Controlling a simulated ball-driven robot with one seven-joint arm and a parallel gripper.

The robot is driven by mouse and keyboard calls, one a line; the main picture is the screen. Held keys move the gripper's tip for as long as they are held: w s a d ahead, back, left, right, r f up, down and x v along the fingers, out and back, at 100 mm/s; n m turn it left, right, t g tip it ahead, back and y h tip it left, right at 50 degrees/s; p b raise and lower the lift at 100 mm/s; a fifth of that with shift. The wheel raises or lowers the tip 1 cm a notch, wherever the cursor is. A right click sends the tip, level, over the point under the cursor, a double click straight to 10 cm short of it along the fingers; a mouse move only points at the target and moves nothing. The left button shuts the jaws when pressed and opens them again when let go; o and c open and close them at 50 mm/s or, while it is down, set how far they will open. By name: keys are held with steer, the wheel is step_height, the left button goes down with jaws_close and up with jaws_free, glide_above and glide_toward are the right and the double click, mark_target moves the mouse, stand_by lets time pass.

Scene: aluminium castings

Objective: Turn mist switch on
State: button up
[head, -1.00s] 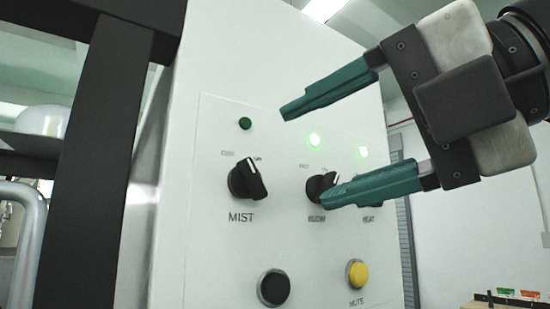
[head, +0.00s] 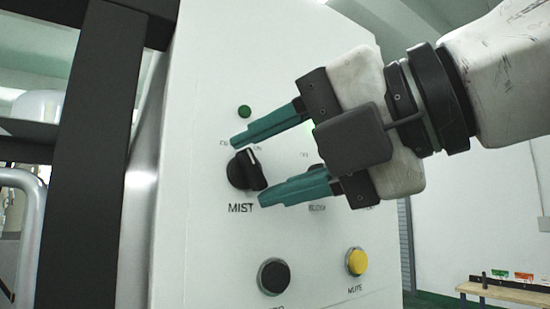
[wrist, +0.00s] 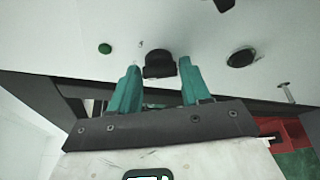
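The black MIST switch (head: 240,172) is a rotary knob on the white panel; it also shows in the wrist view (wrist: 158,66). Its small labels are too blurred to read surely, and I cannot tell its exact setting. The green lamp (head: 244,112) above it is dark, not glowing. My gripper (head: 248,171) is open, with one teal finger above the knob and one below it in the head view. In the wrist view my gripper (wrist: 159,67) has a finger on either side of the knob, with gaps visible. I cannot tell whether either finger touches it.
A black button (head: 274,277) and a yellow MUTE button (head: 357,261) sit lower on the panel (head: 200,250). My gripper mostly hides the other knobs and their lamps. A dark frame post (head: 93,160) stands left of the panel.

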steer(key=c, duration=0.6)
steer(key=shift+f, duration=0.1)
steer(key=shift+f+m+y+b, duration=0.2)
steer(key=shift+m+y+b, duration=0.3)
steer(key=shift+m+b, duration=0.45)
steer(key=m+b, duration=0.1)
steer(key=m+y+b, duration=0.1)
steer(key=m+b, duration=0.1)
steer(key=shift+f+t, duration=0.25)
steer(key=shift+t, duration=0.05)
steer(key=m+t+y+b, duration=0.1)
steer(key=m+b, duration=0.1)
steer(key=m, duration=0.1)
steer(key=shift+f, duration=0.15)
steer(key=shift+m+t+b, duration=0.5)
steer(key=shift+m+b, duration=0.55)
steer(key=shift+m, duration=0.5)
steer(key=shift+m+y, duration=0.3)
